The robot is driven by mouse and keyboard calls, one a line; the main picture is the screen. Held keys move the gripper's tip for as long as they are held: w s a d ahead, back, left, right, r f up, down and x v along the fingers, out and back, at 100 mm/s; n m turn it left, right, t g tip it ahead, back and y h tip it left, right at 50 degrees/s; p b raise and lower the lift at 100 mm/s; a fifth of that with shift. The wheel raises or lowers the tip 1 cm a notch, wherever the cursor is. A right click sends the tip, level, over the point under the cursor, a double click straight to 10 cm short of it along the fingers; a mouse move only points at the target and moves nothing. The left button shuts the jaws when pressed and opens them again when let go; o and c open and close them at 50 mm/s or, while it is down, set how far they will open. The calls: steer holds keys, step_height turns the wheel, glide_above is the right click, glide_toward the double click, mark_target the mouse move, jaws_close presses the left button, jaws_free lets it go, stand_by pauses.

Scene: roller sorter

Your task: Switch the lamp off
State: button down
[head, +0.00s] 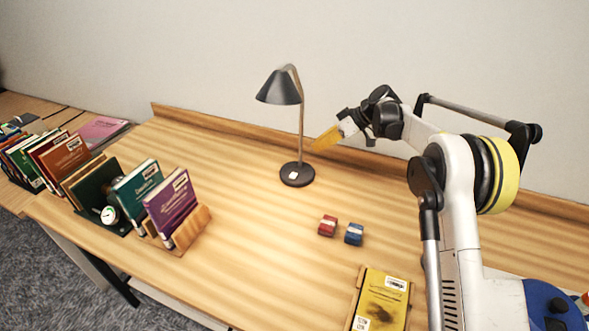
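The desk lamp has a dark cone shade (280,88), a thin curved stem and a round black base (297,174) on the wooden table. A small pale patch, perhaps a switch (293,175), shows on top of the base. I cannot tell whether the lamp is lit; no clear glow shows. My gripper (318,146) has yellow fingers and is just right of the lamp stem, above and to the right of the base. Its fingertips look close together, but the view is too small to show whether they are parted. Nothing is visible between them.
A red block (327,226) and a blue block (354,234) lie in front of the lamp. A yellow book (382,300) lies at the front right. Books in holders, such as a purple one (172,206), stand at left. The table (235,255) between is clear.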

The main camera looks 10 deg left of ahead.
steer(key=b, duration=0.3)
glide_above(295, 174)
steer(key=f, duration=0.7)
steer(key=shift+w+a+f, duration=0.1)
steer(key=shift+w+f, duration=0.1)
steer(key=shift+s+f+b, duration=0.2)
steer(key=shift+f+b, duration=0.4)
steer(key=shift+f, duration=0.6)
steer(key=shift+s+f, duration=0.1)
steer(key=shift+f, duration=0.45)
